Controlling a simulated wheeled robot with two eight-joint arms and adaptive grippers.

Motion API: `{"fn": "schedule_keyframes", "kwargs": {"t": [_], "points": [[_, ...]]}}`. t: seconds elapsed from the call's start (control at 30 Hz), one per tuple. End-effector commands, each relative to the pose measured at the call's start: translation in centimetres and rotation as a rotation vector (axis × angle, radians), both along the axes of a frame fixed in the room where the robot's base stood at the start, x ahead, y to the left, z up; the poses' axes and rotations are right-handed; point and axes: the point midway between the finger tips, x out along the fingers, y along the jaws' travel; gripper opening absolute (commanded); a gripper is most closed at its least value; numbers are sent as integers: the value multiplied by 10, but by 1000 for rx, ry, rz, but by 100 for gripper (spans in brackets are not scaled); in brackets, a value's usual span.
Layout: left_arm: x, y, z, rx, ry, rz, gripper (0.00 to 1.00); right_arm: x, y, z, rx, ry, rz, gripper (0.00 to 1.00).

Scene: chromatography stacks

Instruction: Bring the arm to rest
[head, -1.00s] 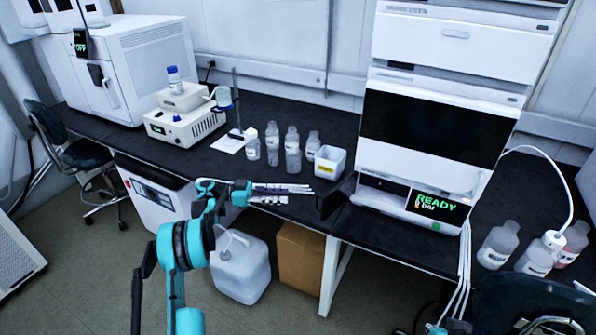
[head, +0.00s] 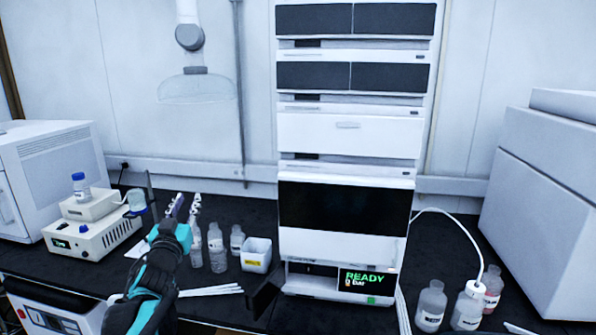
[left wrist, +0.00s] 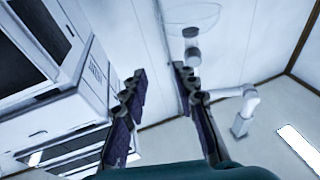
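My left arm comes in from the lower left in the head view, with teal and black links. Its gripper (head: 186,204) points up over the dark bench, in front of the back wall. In the left wrist view my left gripper (left wrist: 157,78) shows two dark fingers spread apart with nothing between them. It is open and empty. My right arm and gripper are not in view.
The chromatography stack (head: 346,135) reads READY and stands to the right of my gripper. Several bottles (head: 217,248) and a white tub (head: 256,256) are close to it. A white instrument (head: 92,225) stands left. More bottles (head: 431,305) stand right.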

Motion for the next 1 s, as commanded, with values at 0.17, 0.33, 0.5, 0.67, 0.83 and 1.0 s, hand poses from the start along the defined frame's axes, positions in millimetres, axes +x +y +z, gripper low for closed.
{"fn": "schedule_keyframes", "kwargs": {"t": [0.17, 0.33, 0.5, 0.67, 0.83, 1.0], "points": [[-81, -8, -59, -51, 286, 145, 29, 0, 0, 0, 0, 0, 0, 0], [-176, -35, -148, -72, 622, 167, 29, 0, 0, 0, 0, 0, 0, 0], [-267, -71, -229, -65, 914, 92, 29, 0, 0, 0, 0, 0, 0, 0], [-325, -97, -276, -50, 1089, 8, 29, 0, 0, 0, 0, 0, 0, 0], [-349, -108, -294, -40, 1158, -35, 29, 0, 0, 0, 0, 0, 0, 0], [-351, -108, -295, -40, 1163, -37, 29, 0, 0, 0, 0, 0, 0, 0]]}}
